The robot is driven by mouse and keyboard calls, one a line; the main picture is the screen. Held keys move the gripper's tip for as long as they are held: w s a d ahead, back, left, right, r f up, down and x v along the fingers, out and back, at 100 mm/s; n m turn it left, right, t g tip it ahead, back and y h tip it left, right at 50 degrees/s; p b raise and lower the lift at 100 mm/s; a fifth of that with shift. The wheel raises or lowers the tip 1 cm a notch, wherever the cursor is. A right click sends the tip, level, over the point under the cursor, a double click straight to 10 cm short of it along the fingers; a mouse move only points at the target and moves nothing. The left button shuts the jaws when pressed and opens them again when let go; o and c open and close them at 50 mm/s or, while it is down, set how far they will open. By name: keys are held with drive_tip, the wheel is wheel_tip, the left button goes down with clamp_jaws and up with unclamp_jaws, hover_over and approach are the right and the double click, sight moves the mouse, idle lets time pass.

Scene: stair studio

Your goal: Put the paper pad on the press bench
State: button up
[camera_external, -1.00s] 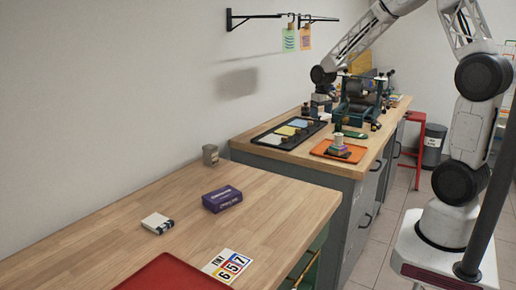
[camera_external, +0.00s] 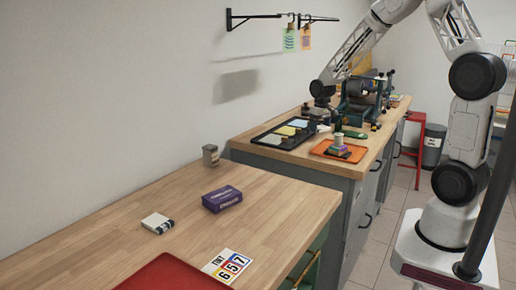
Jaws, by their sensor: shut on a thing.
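My gripper (camera_external: 321,111) is low over the left side of the press bench (camera_external: 328,171), by the right end of a black tray. It is shut on a small pale thing (camera_external: 324,127), which looks like the paper pad but is too small and partly covered to read clearly. I cannot tell whether this thing touches the bench top. The teal press (camera_external: 357,106) stands on the bench just right of my gripper.
The black tray (camera_external: 262,143) holds coloured cards. An orange tray (camera_external: 319,150) with stacked blocks lies in front. The nearer wooden table (camera_external: 150,200) bears a purple box (camera_external: 222,199), a white striped block (camera_external: 157,223), a grey canister (camera_external: 210,155) and a red tray (camera_external: 172,274).

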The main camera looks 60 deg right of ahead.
sight(320, 127)
drive_tip(key=shift+f, duration=0.15)
drive_tip(key=shift+f, duration=1.7)
drive_tip(key=shift+f, duration=0.15)
drive_tip(key=o, duration=0.8)
drive_tip(key=shift+c, duration=0.2)
wheel_tip(320, 127, up, 12)
drive_tip(key=shift+r, duration=0.15)
